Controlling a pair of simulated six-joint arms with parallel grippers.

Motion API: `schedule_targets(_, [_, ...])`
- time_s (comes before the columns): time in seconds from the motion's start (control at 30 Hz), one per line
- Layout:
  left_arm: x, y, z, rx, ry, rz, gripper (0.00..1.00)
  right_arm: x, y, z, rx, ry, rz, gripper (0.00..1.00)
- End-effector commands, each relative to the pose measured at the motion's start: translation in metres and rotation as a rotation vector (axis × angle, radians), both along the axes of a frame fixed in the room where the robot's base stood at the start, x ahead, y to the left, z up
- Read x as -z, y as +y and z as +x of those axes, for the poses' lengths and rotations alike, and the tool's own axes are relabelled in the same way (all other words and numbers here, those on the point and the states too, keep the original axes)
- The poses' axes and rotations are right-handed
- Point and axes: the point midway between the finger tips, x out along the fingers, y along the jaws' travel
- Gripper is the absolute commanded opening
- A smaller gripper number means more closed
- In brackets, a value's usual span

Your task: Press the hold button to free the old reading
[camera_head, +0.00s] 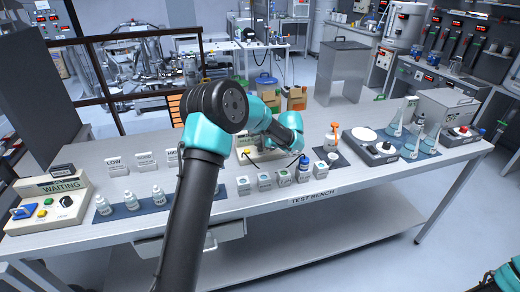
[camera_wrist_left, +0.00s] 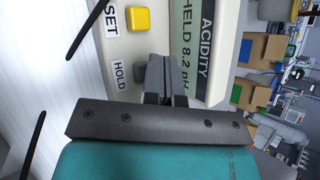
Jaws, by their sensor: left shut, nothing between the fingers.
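The acidity meter (camera_head: 270,156) stands at the back of the bench, partly behind my left arm in the head view. In the left wrist view its display (camera_wrist_left: 188,45) reads "HELD 8.2 pH" beside the word "ACIDITY". A yellow button (camera_wrist_left: 138,19) sits by a label ending in "SET". The HOLD label (camera_wrist_left: 118,75) is beside my left gripper (camera_wrist_left: 164,62), which is shut and empty, with its fingertips over the panel. My right gripper is out of view.
A box with a "WAITING" display (camera_head: 62,188) stands at the left end. White bottles (camera_head: 130,200) and a row of small jars (camera_head: 264,181) stand along the bench. A stirrer-like device (camera_head: 372,146) and flasks are at right.

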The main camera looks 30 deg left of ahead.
Motion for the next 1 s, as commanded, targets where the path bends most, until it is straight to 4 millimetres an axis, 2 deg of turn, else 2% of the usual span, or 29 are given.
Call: schedule_targets(1.0, [0.0099, 0.0001, -0.0001, 0.0, 0.0, 0.0, 0.0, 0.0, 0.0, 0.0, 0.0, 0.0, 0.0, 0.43])
